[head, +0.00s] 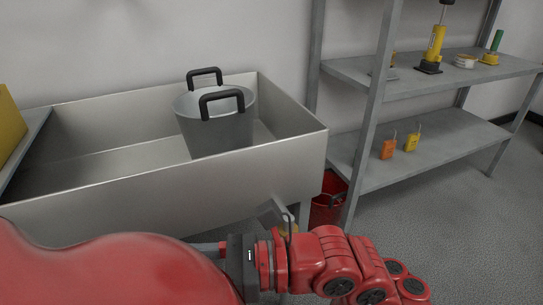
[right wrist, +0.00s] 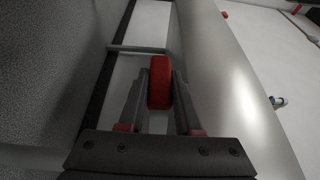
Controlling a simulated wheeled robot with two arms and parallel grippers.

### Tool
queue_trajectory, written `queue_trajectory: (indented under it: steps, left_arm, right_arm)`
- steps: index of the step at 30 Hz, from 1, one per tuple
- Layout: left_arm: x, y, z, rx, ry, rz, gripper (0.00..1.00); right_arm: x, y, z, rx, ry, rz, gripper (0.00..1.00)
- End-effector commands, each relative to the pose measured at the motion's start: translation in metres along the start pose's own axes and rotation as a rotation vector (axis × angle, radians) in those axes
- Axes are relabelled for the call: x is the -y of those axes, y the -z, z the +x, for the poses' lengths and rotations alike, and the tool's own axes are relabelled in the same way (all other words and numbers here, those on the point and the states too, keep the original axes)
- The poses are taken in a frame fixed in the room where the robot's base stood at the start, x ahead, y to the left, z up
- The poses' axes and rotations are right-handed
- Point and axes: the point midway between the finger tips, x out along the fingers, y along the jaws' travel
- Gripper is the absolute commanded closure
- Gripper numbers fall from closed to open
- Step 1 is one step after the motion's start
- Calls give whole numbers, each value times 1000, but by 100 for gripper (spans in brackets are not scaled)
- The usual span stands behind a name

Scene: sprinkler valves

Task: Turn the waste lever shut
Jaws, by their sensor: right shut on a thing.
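In the right wrist view, a red lever grip (right wrist: 160,82) stands between the two fingers of my right gripper (right wrist: 159,98). The gripper is shut on it, with a finger on each side. The lever's pivot and the pipe it belongs to are hidden, so I cannot tell its angle. My left gripper is not in view.
A metal sink (head: 290,165) holds a grey pot (head: 215,130) with black handles. A red bucket (head: 328,205) stands on the floor beside a grey shelf rack (head: 365,110). The wrist view shows a dark bar (right wrist: 108,65) left of the fingers and a curved grey surface (right wrist: 225,75) to the right.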

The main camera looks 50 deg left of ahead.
Motion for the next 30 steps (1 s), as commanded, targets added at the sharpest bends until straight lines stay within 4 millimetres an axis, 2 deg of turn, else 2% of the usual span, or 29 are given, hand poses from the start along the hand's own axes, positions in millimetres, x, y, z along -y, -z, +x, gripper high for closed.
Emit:
queue_trajectory:
  steps: [1,5,6,10,11,22,26,30]
  left_arm:
    - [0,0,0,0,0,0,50]
    - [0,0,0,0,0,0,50]
    - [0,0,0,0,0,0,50]
    - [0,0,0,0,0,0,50]
    - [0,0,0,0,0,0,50]
    - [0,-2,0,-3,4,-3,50]
    - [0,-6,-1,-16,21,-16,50]
    - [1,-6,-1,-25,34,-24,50]
  right_arm:
    - [-2,-9,12,37,6,9,100]
    - [-2,-9,12,37,6,9,100]
    - [-2,-9,12,37,6,8,64]
    - [-1,-6,9,28,5,5,40]
    - [-1,-6,8,26,4,5,38]
    - [0,-2,-1,12,0,3,38]
    - [0,-2,-17,14,-1,5,38]
    - [-1,-1,-45,13,-4,4,38]
